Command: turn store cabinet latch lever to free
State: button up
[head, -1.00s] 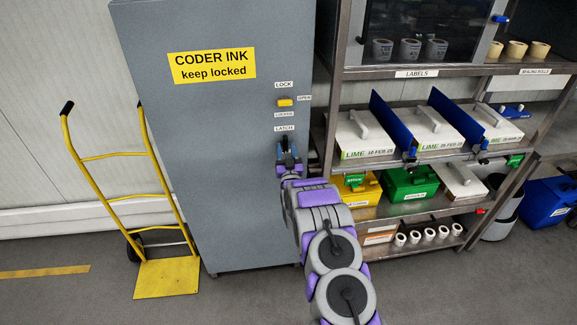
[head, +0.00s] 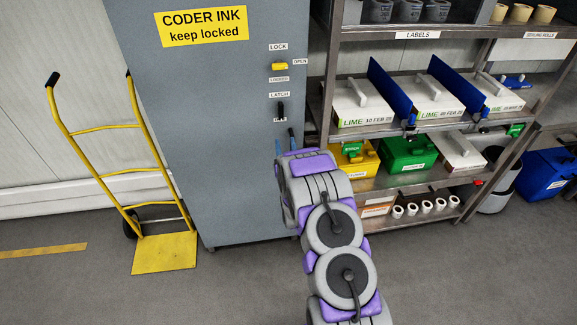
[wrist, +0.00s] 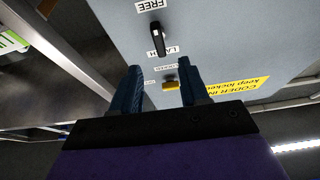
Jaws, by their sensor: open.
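The grey store cabinet (head: 220,150) stands upright with its door front facing me. Its black latch lever (head: 281,110) stands roughly vertical between the LATCH label (head: 279,94) above and the FREE label below, which it partly covers. In the wrist view, upside down, the lever (wrist: 157,38) overlaps the LATCH label; I cannot tell which end points to a label. My gripper (head: 285,142) is open and empty, just below the lever and apart from it. In the wrist view its two blue fingers (wrist: 161,66) stand wide apart with nothing between them.
A metal shelf rack (head: 400,131) with boxes stands close at the right. A yellow hand truck (head: 165,252) stands at the left.

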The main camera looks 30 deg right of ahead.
jog(key=shift+a+f+b, duration=0.1)
jog(key=shift+f+b, duration=0.15)
jog(key=shift+b, duration=0.25)
jog(key=s+b, duration=0.1)
jog(key=b, duration=0.3)
jog(key=shift+a+f, duration=0.1)
jog(key=shift+f, duration=0.05)
jog(key=shift+r+b+v, duration=0.2)
jog(key=shift+b+v, duration=1.4)
jog(key=shift+v, duration=0.4)
jog(key=shift+s, duration=0.1)
